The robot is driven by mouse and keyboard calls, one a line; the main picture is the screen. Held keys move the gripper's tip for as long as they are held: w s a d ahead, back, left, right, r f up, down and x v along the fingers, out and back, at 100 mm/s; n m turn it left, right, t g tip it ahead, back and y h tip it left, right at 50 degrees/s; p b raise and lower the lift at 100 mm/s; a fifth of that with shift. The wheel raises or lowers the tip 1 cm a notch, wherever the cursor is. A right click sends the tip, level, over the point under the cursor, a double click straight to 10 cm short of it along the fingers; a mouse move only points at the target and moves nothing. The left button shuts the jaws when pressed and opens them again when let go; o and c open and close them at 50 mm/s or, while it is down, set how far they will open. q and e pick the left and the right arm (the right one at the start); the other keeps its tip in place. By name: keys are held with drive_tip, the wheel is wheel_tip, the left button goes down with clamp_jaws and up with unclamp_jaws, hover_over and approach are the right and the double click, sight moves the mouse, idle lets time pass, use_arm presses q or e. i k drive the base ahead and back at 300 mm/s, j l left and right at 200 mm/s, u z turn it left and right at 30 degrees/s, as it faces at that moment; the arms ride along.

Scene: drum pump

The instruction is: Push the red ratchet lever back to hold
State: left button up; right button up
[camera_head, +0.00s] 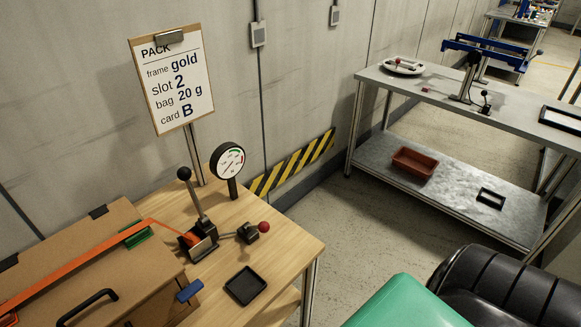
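The ratchet (203,245) is a dark metal block on the wooden bench. An orange strap (85,265) runs from it over the cardboard box (120,285). A tall lever with a black knob (184,173) rises from the ratchet, leaning slightly left. To its right is a short black lever piece ending in a red ball (264,226), pointing right. Neither of my grippers is in view.
A black tray (246,286) lies in front of the ratchet near the wooden bench's (285,262) right edge. A sign board (172,80) stands behind. A grey metal table (420,83) with a red bin (414,163) on its lower shelf stands at the right, across bare floor.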

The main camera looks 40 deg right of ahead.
sight(263, 227)
drive_tip(key=z, duration=1)
